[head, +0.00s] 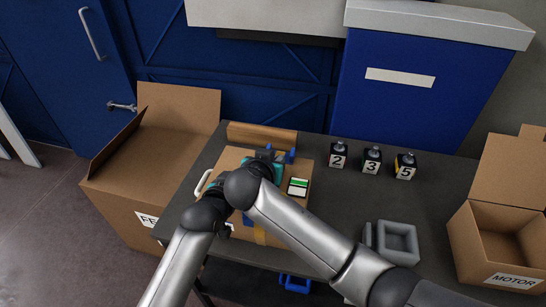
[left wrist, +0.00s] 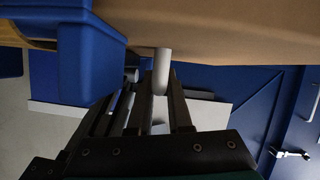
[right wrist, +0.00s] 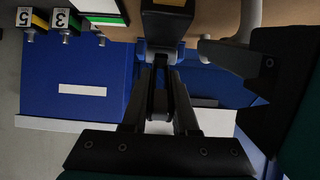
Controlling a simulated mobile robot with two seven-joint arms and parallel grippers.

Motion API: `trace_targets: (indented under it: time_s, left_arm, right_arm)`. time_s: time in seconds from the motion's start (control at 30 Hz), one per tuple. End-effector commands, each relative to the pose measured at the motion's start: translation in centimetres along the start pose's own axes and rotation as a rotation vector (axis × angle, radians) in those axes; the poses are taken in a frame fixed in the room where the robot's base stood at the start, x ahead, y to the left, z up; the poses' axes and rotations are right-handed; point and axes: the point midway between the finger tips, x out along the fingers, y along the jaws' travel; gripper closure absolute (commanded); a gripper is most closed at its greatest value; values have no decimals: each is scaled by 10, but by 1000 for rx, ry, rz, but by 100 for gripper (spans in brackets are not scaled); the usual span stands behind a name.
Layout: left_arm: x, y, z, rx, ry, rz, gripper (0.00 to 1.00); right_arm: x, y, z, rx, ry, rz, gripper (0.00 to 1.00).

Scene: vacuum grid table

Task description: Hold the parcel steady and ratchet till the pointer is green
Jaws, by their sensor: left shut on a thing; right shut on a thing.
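The parcel (head: 230,157) is a brown carton on the dark table, largely covered by my arms. A white handle (head: 203,181) stands out at its left side. In the left wrist view my left gripper (left wrist: 160,92) is shut on a pale round bar (left wrist: 161,68) beside the carton. My right gripper (head: 268,157) is over the carton's far part, by blue ratchet parts (head: 291,156).
A grey tray (head: 398,240) lies near the front. Open cartons stand left (head: 130,180) and right (head: 510,225). The table's middle right is clear.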

Motion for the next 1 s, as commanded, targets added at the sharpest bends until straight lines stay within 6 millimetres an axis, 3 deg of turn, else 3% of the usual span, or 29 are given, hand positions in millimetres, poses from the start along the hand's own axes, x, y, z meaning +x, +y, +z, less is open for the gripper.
trace_targets:
  time_s: [0.3, 0.33, 0.57, 1.0]
  left_arm:
    - [0, 2, 1, -1, 0, 4, 100]
    - [0, 2, 1, -1, 0, 4, 100]
    - [0, 2, 0, -1, 0, 3, 100]
    - [0, 1, 0, 0, 0, 1, 100]
  right_arm:
    - [1, 1, 1, -3, -3, 3, 100]
    - [1, 1, 1, -3, -3, 3, 69]
    - [1, 1, 1, -2, -2, 2, 44]
    - [-10, -1, 0, -2, 0, -1, 43]
